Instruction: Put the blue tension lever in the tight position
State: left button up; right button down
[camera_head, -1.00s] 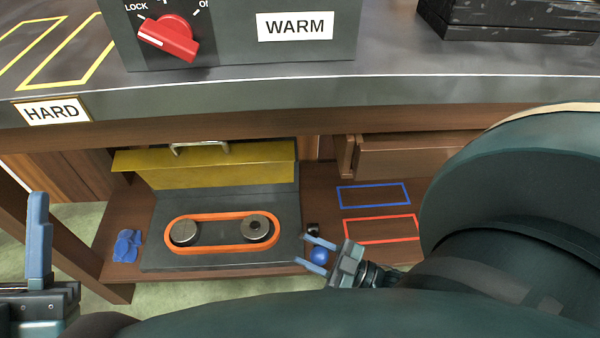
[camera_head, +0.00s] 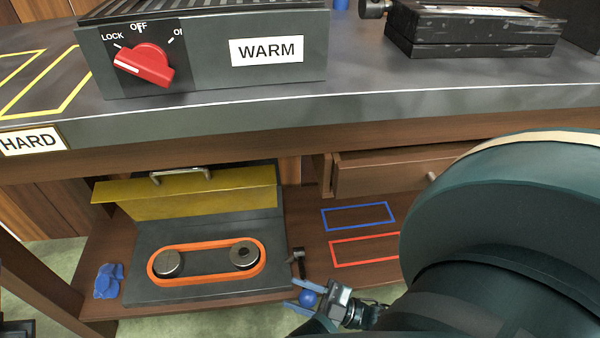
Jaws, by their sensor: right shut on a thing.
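The blue tension lever shows as a round blue knob (camera_head: 309,298) with a black post (camera_head: 297,261) behind it, at the right side of the dark belt unit (camera_head: 200,291). My right gripper (camera_head: 308,297) is shut on the blue knob, with a finger on either side of it. The link between knob and post is hard to make out. An orange belt (camera_head: 205,276) runs around two metal pulleys on the unit. My left gripper's fingers are out of view.
A raised yellow cover (camera_head: 190,194) with a handle stands behind the belt. A crumpled blue item (camera_head: 108,281) lies left of the unit. Blue (camera_head: 358,216) and red (camera_head: 365,249) outlines mark clear shelf to the right. The workbench edge (camera_head: 300,148) overhangs the shelf.

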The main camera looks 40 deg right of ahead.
jog(key=shift+s+f, duration=0.1)
jog(key=shift+f, duration=0.1)
jog(key=c, duration=1.3)
grip_release()
jog(key=o, duration=0.4)
jog(key=v, duration=0.7)
jog(key=shift+s+d, duration=0.1)
jog(key=shift+d, duration=0.05)
